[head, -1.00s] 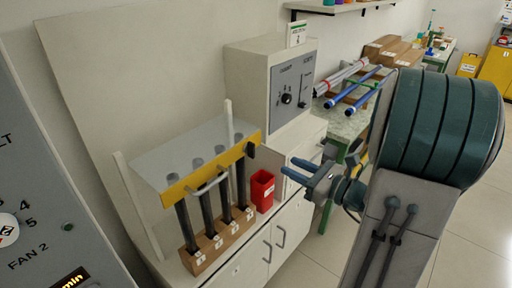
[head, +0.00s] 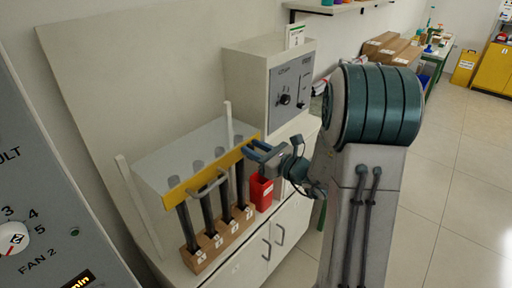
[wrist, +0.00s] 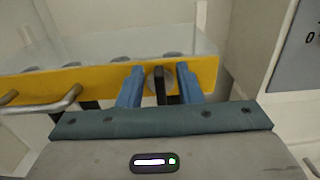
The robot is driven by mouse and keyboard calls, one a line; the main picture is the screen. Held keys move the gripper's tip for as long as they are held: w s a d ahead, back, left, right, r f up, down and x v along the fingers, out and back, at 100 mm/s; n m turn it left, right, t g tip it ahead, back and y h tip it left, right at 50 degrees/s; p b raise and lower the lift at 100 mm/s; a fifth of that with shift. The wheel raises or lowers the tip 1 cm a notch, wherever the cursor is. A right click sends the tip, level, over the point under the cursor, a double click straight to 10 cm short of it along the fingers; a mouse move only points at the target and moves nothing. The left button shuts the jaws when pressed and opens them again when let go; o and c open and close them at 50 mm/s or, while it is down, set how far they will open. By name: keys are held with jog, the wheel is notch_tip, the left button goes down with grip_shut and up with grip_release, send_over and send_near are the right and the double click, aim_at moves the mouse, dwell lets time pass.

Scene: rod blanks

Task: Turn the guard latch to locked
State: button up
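The guard is a clear cover with a yellow front bar (head: 205,176) and a grey handle (head: 210,187). The latch (wrist: 160,84) is a small black lever on a round grey boss near the bar's right end in the wrist view. My gripper (head: 257,150) is at that end of the bar in the head view and hides the latch there. In the wrist view my gripper (wrist: 159,86) is open, with one blue finger on each side of the latch. Gaps show between the fingers and the lever. The latch's marking cannot be read.
Dark rods stand behind the guard in a numbered wooden block (head: 218,241). A red bin (head: 261,191) stands just below my gripper. A grey control box (head: 270,88) with a knob stands behind, to the right. A panel (head: 35,215) fills the lower left.

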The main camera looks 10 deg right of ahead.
grip_shut()
